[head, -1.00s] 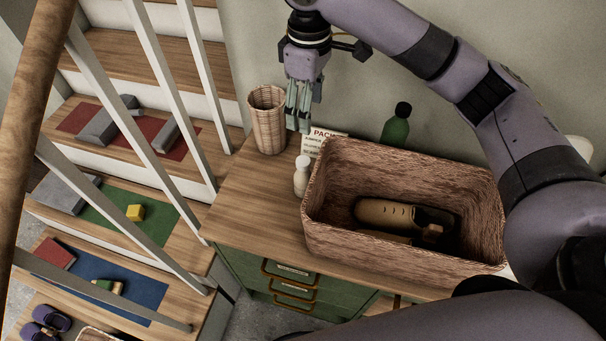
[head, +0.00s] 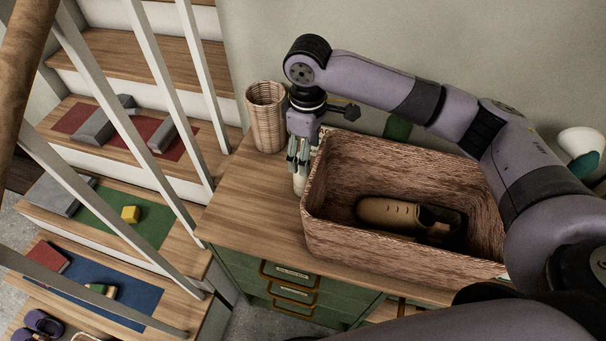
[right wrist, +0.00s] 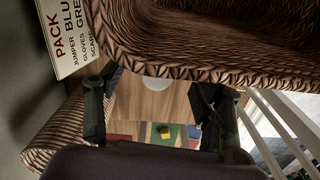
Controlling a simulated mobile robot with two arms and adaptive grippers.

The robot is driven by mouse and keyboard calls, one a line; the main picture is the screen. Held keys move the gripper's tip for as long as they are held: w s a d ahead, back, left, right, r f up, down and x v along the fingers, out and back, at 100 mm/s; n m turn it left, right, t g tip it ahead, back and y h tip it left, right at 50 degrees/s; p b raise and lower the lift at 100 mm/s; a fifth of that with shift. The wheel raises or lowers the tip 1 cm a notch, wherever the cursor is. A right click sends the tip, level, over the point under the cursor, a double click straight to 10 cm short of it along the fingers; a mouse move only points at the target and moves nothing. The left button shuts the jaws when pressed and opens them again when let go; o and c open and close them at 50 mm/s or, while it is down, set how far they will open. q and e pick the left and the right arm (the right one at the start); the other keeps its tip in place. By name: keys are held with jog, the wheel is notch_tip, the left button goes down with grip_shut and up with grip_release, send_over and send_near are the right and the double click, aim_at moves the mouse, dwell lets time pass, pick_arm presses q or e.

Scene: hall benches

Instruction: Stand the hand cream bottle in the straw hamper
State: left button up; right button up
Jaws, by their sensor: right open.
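A small pale bottle, which I take for the hand cream bottle (head: 299,184), stands upright on the wooden top, left of the straw hamper (head: 350,233). The hamper is a large, open, brown woven box with a tan shoe (head: 388,213) in it. My right gripper (head: 300,166) points down, open, at the bottle's top and hides part of it. In the right wrist view a pale rounded shape, probably the bottle's top (right wrist: 158,83), shows between the spread fingers. I cannot tell whether they touch it. My left gripper is not in view.
A tall wicker basket (head: 267,118) stands close behind-left of the gripper. A printed card (right wrist: 68,38) and the hamper rim (right wrist: 200,70) are close in the wrist view. A green bottle (head: 397,129) stands behind the hamper. Bare wood (head: 243,193) lies at left.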

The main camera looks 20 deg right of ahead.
aim_at(300, 182)
notch_tip(300, 182, down, 3)
jog(key=shift+r, duration=0.15)
jog(key=f, duration=0.1)
jog(key=f+p, duration=0.2)
jog(key=f, duration=0.1)
jog(key=shift+w+a, duration=0.25)
jog(key=shift+f, duration=0.6)
jog(key=shift+c, duration=0.4)
jog(key=c, duration=1.2)
jog(key=shift+c, duration=0.6)
jog(key=shift+r, duration=0.15)
